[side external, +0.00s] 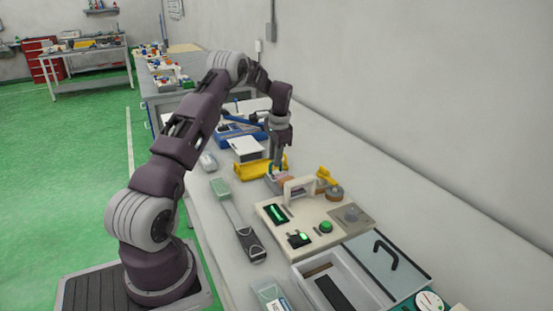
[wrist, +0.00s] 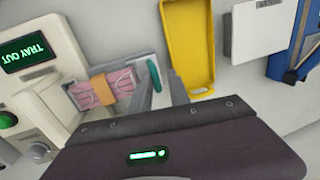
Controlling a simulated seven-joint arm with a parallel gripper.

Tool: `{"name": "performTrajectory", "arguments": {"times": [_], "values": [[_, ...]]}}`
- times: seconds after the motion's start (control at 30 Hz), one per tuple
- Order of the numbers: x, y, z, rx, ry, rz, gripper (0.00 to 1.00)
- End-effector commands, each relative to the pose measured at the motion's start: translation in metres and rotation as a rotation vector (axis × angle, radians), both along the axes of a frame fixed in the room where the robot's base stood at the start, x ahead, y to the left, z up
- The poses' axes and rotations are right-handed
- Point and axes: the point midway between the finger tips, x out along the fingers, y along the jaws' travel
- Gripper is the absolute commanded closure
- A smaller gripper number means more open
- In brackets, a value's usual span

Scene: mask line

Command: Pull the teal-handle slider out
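The slider is a pale tray (wrist: 78,103) holding pink folded pieces (wrist: 112,87) under an orange band (wrist: 103,88). It sticks out of the cream machine (wrist: 45,75) in the wrist view. Its teal handle (wrist: 154,76) is an upright bar at the tray's outer end. My gripper (wrist: 160,80) is open, with its two grey fingers apart. The handle appears between the fingertips, closer to the left finger; I cannot tell if they touch. In the side view my gripper (side external: 278,163) points down at the tray, and the handle is hard to make out.
A yellow bin (wrist: 188,40) lies just beyond the handle, with a white box (wrist: 258,30) and blue case (wrist: 290,58) further right. The machine's screen (wrist: 37,51) reads "TRAY OUT".

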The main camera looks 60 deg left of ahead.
Motion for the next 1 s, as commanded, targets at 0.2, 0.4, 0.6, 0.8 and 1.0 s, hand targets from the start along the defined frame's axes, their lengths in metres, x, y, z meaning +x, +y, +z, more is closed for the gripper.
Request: {"name": "performTrajectory", "arguments": {"times": [0.2,0.4,0.6,0.8,1.0], "values": [[-0.001,0.000,0.000,-0.001,0.002,0.001,0.67],[0.000,-0.002,0.006,-0.002,0.001,0.001,0.67],[0.000,-0.010,0.047,0.000,0.000,0.001,0.67],[-0.001,-0.014,0.069,-0.001,0.001,0.002,0.67],[-0.001,-0.015,0.069,-0.002,0.002,0.001,0.67]]}}
